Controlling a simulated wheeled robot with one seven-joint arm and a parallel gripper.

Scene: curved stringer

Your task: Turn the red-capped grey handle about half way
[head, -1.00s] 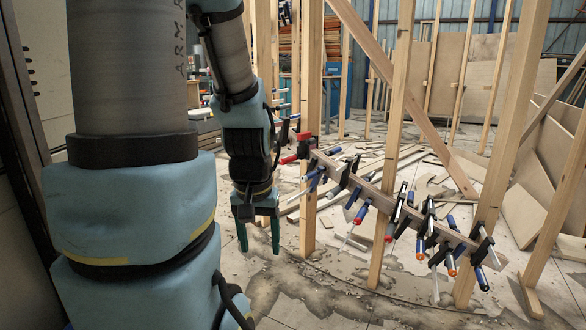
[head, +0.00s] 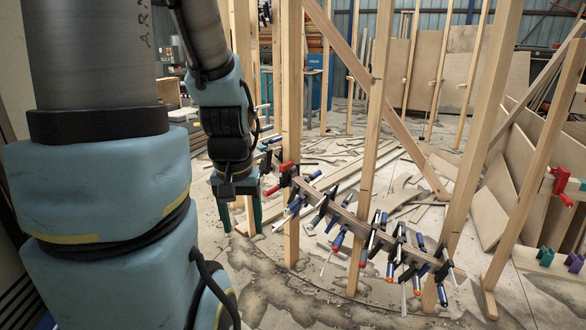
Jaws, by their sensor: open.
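Several bar clamps hang along a curved wooden stringer (head: 345,217) fixed across upright posts. A small red-capped handle (head: 363,258) hangs below the stringer near its middle; its shaft is too small to be sure it is grey. A blue handle with a red tip (head: 338,241) hangs just left of it. A red clamp (head: 286,172) sits at the stringer's left end. My gripper (head: 240,228) points down with its green fingers apart and nothing between them. It is left of the clamps, clear of the red-capped handle.
Wooden posts (head: 372,140) stand between and around the clamps. Boards and debris lie on the floor behind.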

